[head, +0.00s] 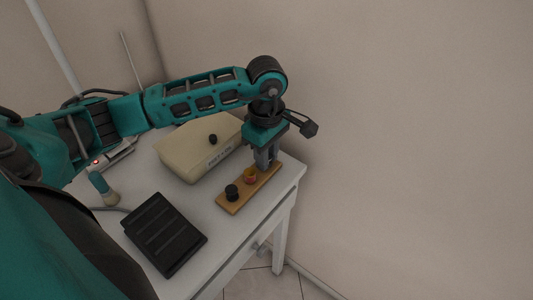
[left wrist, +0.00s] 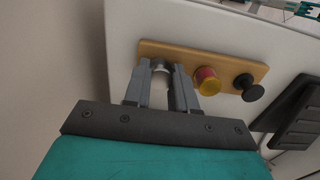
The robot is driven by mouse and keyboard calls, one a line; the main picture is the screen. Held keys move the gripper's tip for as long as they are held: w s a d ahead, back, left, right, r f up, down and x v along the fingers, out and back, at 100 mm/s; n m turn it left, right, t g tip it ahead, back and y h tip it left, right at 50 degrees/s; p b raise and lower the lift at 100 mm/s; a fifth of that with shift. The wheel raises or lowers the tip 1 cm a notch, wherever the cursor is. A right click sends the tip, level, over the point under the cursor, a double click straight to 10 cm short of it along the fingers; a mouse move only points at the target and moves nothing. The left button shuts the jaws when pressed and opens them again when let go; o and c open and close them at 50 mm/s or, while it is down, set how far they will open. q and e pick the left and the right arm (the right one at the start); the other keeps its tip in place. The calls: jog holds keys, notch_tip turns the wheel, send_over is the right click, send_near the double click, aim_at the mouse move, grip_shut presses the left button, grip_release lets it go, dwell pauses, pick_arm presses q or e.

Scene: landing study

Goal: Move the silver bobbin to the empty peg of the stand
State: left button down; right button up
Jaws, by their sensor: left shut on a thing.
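The stand is a narrow wooden board (head: 234,205) on the table, also in the left wrist view (left wrist: 222,66). My left gripper (head: 266,164) points down over its far end, shut on the silver bobbin (left wrist: 161,70), which shows between the fingertips in the left wrist view. In the head view the fingers hide this bobbin. I cannot tell whether it sits fully down on the board. A red and yellow bobbin (head: 250,177) stands at the board's middle, and a black bobbin (head: 231,192) stands at its near end. My right gripper is not in view.
A beige box (head: 190,152) with a label and a black knob stands behind the board. A black ridged pedal (head: 165,235) lies in front left, with a small teal-handled brush (head: 103,188) beyond it. The white table's (head: 285,181) right edge is close to the board.

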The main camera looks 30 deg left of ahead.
pick_arm(q)
jog(key=c, duration=0.8)
grip_release()
jog(key=shift+c, duration=0.2)
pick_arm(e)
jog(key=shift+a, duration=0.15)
pick_arm(q)
jog(key=shift+r, duration=0.9)
notch_tip(320, 180, up, 11)
jog(key=p, duration=0.1)
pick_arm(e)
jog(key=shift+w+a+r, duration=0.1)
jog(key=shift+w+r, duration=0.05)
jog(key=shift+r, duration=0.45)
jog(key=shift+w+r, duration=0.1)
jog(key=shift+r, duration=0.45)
